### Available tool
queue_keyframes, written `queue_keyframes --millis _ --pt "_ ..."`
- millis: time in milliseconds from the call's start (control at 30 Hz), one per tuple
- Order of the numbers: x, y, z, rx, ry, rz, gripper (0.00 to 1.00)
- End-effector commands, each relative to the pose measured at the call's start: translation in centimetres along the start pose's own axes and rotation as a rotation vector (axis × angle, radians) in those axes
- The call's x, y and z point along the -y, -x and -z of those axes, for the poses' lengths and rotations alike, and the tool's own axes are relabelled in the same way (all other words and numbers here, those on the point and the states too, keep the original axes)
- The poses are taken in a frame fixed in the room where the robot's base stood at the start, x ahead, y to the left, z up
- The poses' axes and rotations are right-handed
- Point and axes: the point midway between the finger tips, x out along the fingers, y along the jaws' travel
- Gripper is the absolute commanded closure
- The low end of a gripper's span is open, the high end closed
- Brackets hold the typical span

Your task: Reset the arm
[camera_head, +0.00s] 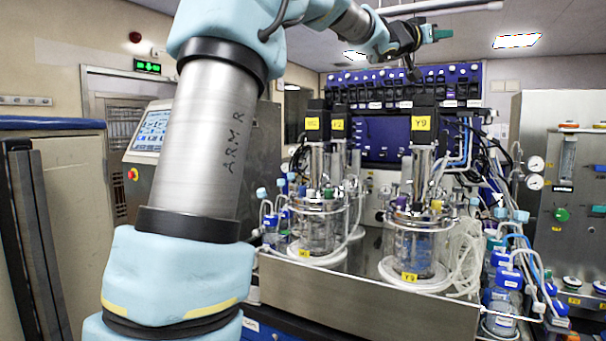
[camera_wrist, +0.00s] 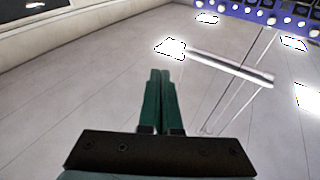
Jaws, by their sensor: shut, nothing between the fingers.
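My arm rises large through the left and middle of the head view, and its forearm reaches to the upper right. My gripper (camera_head: 440,34) is raised high, above and in front of the blue panel's top edge. In the wrist view my gripper (camera_wrist: 160,75) shows two green fingers side by side, shut with nothing between them. The wrist view looks toward the pale ceiling (camera_wrist: 100,65) with bright lights.
Blue-capped bottles (camera_head: 503,290) and tubing crowd the right. A console screen (camera_head: 152,130) stands behind my arm. The space around my gripper looks clear.

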Motion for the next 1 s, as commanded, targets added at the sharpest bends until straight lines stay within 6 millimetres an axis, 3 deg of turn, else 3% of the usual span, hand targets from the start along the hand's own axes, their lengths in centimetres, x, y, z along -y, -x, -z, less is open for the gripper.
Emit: queue_keyframes --millis 267,567,667,767,900,1000 --pt "2.8 1.7 -4.2 0.078 0.010 0.102 1.00" --pt "7.9 6.7 -12.7 0.252 0.030 0.292 1.00" --pt "10.0 10.1 -17.1 0.354 0.046 0.385 1.00" --pt "12.0 14.8 -22.2 0.482 0.067 0.488 1.00" --pt "13.5 22.5 -28.9 0.674 0.110 0.616 1.00" --pt "13.6 28.4 -33.3 0.814 0.152 0.691 1.00"
